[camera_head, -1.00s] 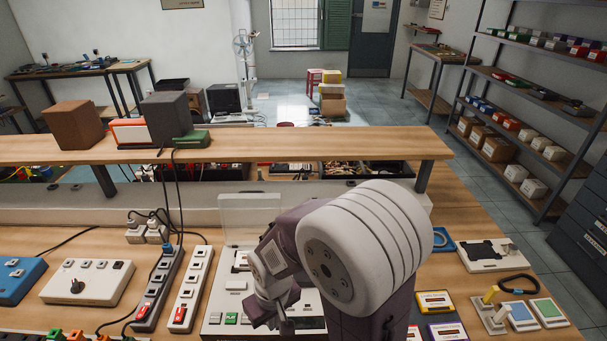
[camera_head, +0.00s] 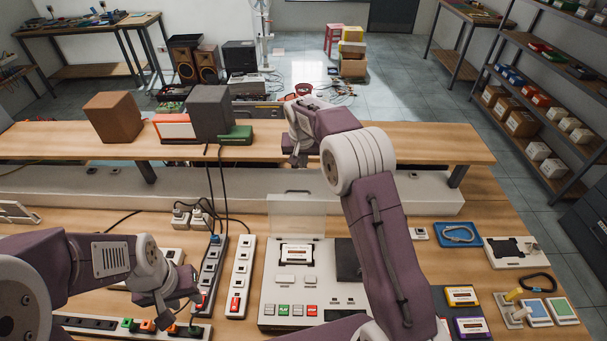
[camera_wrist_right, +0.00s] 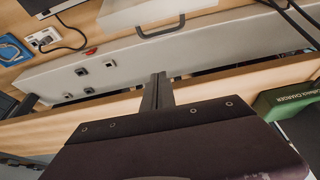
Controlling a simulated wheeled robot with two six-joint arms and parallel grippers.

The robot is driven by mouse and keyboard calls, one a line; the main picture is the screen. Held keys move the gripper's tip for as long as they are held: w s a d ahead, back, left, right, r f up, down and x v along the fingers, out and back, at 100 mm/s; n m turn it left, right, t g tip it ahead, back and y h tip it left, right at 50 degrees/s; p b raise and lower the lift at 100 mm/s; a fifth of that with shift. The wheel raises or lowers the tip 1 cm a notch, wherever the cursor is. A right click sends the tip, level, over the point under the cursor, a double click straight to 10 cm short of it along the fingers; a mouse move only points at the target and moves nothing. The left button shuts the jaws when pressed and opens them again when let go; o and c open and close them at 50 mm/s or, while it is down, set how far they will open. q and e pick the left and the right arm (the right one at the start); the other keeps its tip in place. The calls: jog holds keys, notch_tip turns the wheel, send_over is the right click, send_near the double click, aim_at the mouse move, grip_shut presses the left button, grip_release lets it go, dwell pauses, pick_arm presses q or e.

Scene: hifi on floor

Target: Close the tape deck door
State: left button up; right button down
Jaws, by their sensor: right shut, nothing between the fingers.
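The tape deck (camera_head: 268,309) is a pale box with green and grey buttons on the worktop. Its clear door (camera_head: 297,212) stands raised at the back edge, with a dark handle on top. A white-labelled cassette (camera_head: 297,253) shows in the bay. My right gripper (camera_head: 297,160) is shut and empty, behind and above the door, over the shelf. My right forearm hides part of the deck's right side. In the right wrist view the shut fingers (camera_wrist_right: 157,82) are apart from the door (camera_wrist_right: 135,12) and its handle. My left gripper (camera_head: 178,308) hangs over the power strips; its jaw opening is unclear.
A raised wooden shelf (camera_head: 420,143) runs behind the deck, bearing a brown box (camera_head: 113,117), a grey box (camera_head: 211,112) and a green charger (camera_head: 236,135). Power strips (camera_head: 240,265) stand left of the deck. Cassettes (camera_head: 462,296) lie to its right.

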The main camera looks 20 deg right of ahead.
notch_tip(320, 180, down, 9)
jog(key=s+p, duration=0.1)
jog(key=p, duration=0.4)
jog(key=shift+f+p, duration=0.15)
jog(key=shift+p, duration=0.2)
jog(key=shift+w, duration=0.15)
